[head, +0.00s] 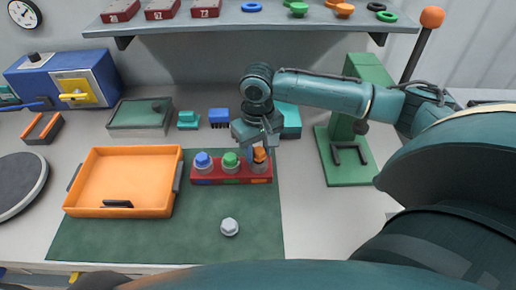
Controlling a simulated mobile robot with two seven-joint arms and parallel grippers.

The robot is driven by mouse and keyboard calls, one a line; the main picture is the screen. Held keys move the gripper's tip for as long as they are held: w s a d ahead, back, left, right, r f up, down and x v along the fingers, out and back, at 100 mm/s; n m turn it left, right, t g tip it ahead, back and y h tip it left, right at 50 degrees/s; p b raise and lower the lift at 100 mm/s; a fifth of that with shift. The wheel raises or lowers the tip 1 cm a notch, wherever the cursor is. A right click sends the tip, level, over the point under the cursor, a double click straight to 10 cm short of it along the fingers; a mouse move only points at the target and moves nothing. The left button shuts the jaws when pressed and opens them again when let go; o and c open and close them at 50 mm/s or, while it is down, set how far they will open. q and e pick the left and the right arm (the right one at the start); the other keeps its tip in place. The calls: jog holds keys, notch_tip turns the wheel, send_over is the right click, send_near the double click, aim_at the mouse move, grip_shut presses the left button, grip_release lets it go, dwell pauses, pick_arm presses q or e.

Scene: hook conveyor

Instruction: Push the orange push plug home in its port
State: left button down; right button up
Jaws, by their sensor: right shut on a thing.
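A red port block (231,180) lies on the green mat, with three grey ports in a row. A blue plug (202,159) stands in the left port and a green plug (230,159) in the middle one. The orange push plug (260,154) is at the right port. My right gripper (259,146) points down over it, shut on its top. The gripper partly hides the plug, so I cannot tell how deep it sits. My left gripper is not in view.
An orange tray (120,208) stands left of the block. A white knob-like piece (229,227) lies on the mat (180,245) in front. A green press stand (350,170) is at the right. A shelf (250,22) runs above the back of the table.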

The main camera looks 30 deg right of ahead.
aim_at(258, 150)
jog(key=shift+f, duration=0.35)
jog(key=o, duration=1)
jog(key=shift+o, duration=0.2)
notch_tip(258, 150, up, 13)
jog(key=shift+r, duration=0.1)
